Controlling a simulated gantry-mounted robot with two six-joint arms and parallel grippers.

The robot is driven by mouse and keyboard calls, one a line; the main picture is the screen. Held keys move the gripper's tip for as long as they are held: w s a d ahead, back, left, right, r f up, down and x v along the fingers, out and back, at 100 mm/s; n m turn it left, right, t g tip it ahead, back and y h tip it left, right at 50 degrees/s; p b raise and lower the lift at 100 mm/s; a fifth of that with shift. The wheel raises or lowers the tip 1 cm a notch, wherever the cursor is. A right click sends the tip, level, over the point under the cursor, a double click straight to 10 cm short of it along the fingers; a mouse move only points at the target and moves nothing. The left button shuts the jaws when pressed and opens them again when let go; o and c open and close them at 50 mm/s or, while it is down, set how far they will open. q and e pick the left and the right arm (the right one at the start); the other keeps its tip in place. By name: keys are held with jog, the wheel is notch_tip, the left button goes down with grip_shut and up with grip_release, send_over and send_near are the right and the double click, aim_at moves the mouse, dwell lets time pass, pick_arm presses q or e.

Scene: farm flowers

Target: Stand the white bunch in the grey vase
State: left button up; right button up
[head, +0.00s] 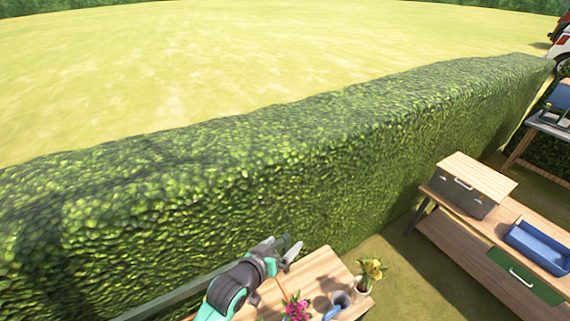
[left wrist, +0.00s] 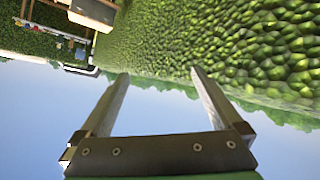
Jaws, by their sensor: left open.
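My left gripper (head: 288,250) is raised above the wooden table (head: 318,264), near the hedge. Its two fingers are apart with nothing between them in the left wrist view (left wrist: 155,95). A grey vase (head: 341,299) appears to stand on the table, below and to the right of the gripper; it is small and partly cut by other things. I cannot make out a white bunch in either view. My right gripper is not in view.
A wooden bench at right holds a box (head: 465,196) and a blue tray (head: 540,246).

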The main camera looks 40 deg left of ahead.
pick_arm(q)
jog(key=w+d+r+m+t, duration=0.1)
jog(key=d+r+t, duration=0.15)
jog(key=r, duration=0.85)
jog(key=w+d+r+m+t+h, duration=0.1)
jog(key=r+t, duration=0.2)
jog(key=r, duration=0.7)
jog(key=w+d+r+m+t, duration=0.1)
jog(key=d+r+t, duration=0.15)
jog(key=r, duration=0.85)
jog(key=s+d+r+m+t+h, duration=0.1)
jog(key=s+r+t, duration=0.1)
jog(key=s+r, duration=0.2)
jog(key=s+d+r+m+t+h, duration=0.1)
jog(key=s+r, duration=0.4)
jog(key=r, duration=0.6)
jog(key=s+d+r+m+t+h, duration=0.1)
jog(key=s+d+r+t, duration=0.2)
jog(key=r, duration=0.5)
jog(key=shift+s+m+t, duration=0.4)
jog(key=shift+s+t, duration=0.3)
jog(key=shift+s, duration=0.3)
jog(key=shift+d+r, duration=0.1)
jog(key=shift+c, duration=0.3)
jog(key=c, duration=0.5)
